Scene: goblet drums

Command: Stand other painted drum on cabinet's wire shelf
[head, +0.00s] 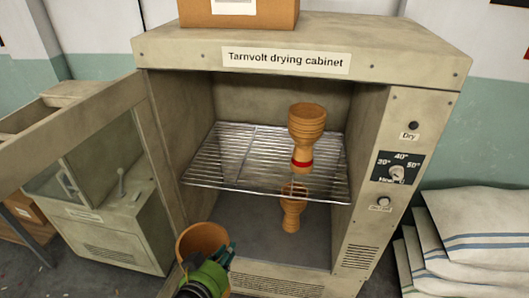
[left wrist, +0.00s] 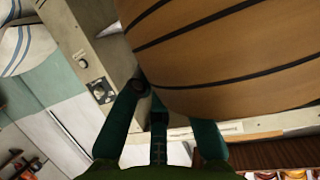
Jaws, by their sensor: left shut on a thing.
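The drying cabinet (head: 300,35) stands open, with a wire shelf (head: 235,160) across its middle. A wooden goblet drum (head: 307,125) with a red band near its foot stands upright on the shelf, right of centre. A plainer wooden goblet drum (head: 291,210) stands below the shelf, its top seen through the wires. My left gripper (head: 217,258) is shut on another drum (head: 200,238) in front of the cabinet opening, low and left. In the left wrist view this drum (left wrist: 230,50) shows dark stripes and hides part of the fingers (left wrist: 150,95). My right gripper is not in view.
The cabinet door (head: 75,125) hangs open at the left. A cardboard box (head: 240,12) sits on the cabinet top. Stacked white sacks (head: 470,235) lie at the right. The left half of the wire shelf is clear.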

